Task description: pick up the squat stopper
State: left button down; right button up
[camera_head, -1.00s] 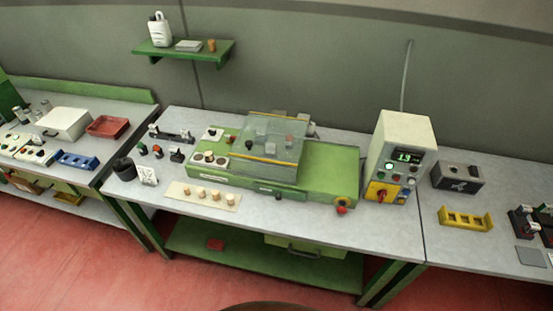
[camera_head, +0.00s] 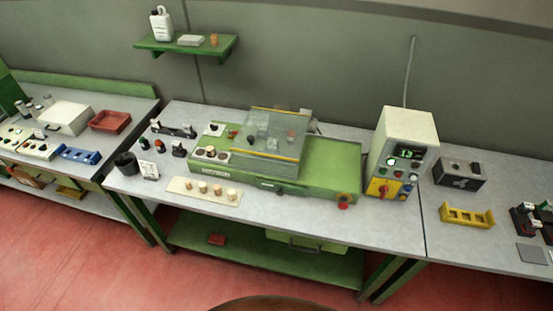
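Several small tan stoppers stand upright in a row on a pale board (camera_head: 177,187) at the front left of the middle bench. The rightmost stopper (camera_head: 232,194) looks the widest and lowest for its width, so it appears to be the squat one, but they are small and I cannot be sure. The others, such as the leftmost stopper (camera_head: 189,184), look narrower. Neither of my grippers is in view.
A green machine (camera_head: 325,168) with a clear guard (camera_head: 270,130) stands behind the board. A control box (camera_head: 405,135) stands to its right. A dark cup (camera_head: 126,163) and a small card (camera_head: 148,171) stand left of the board. A brown rounded edge (camera_head: 275,304) shows at the bottom.

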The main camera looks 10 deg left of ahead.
aim_at(210, 150)
jog(key=k, duration=1.3)
jog(key=u, duration=0.6)
jog(key=i, duration=0.55)
jog(key=u, duration=0.8)
jog(key=i, duration=0.85)
jog(key=z, duration=0.65)
jog(key=i, duration=0.8)
jog(key=z, duration=0.85)
